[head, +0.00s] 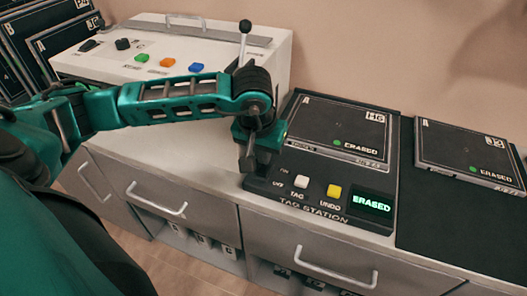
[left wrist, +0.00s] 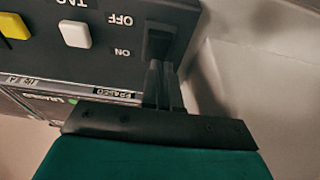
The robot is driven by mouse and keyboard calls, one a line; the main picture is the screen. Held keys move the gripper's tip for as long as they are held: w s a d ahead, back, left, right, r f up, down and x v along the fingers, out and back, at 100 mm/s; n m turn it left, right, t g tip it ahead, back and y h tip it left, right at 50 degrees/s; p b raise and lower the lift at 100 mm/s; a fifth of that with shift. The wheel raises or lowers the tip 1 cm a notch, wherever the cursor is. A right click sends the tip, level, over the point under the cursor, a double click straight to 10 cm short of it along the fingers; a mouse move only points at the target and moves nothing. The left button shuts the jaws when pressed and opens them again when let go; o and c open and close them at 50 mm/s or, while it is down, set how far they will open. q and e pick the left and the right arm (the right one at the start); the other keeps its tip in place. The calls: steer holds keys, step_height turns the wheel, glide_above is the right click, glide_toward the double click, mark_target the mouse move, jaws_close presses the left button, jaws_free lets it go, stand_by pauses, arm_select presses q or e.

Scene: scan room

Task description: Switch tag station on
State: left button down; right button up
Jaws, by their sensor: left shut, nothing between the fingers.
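The tag station (head: 300,212) is a dark panel on the counter with a white TAG button (head: 301,181), a yellow UNDO button (head: 334,191) and a lit green display (head: 371,202) reading ERASED. My left gripper (head: 247,165) is shut and empty at the panel's left end, hiding the switch in the head view. In the left wrist view a black switch (left wrist: 158,40) sits beside the OFF and ON labels. The shut fingertips (left wrist: 162,68) are at its ON end; whether they touch it, and its setting, I cannot tell. My right gripper is not in view.
A black case marked ERASED (head: 335,130) lies on the station; another (head: 468,153) lies on the dark mat to the right. Behind my left arm stands a white console (head: 185,53) with coloured buttons and a lever (head: 244,38). Drawers (head: 300,250) are below the counter.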

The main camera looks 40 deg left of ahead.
mark_target(260, 169)
arm_select(q)
steer(key=shift+s, duration=0.15)
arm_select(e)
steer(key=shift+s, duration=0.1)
arm_select(q)
steer(key=shift+s+d+r, duration=0.2)
steer(key=shift+s, duration=0.5)
steer(key=shift+r+p, duration=0.3)
steer(key=shift+r, duration=0.1)
steer(key=p+v, duration=0.1)
steer(key=v, duration=0.2)
steer(key=shift+w+a+p, duration=0.1)
steer(key=shift+w+p, duration=0.15)
steer(key=shift+p, duration=0.1)
steer(key=s+v, duration=0.2)
steer(key=v, duration=0.8)
steer(key=shift+s+d+f+p, duration=0.15)
steer(key=shift+d+f+p, duration=0.1)
steer(key=shift+p, duration=0.2)
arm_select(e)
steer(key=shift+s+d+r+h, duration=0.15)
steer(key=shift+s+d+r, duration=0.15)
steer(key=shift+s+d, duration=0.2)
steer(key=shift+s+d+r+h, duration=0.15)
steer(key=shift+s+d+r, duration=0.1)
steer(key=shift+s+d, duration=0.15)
arm_select(q)
steer(key=shift+d, duration=0.1)
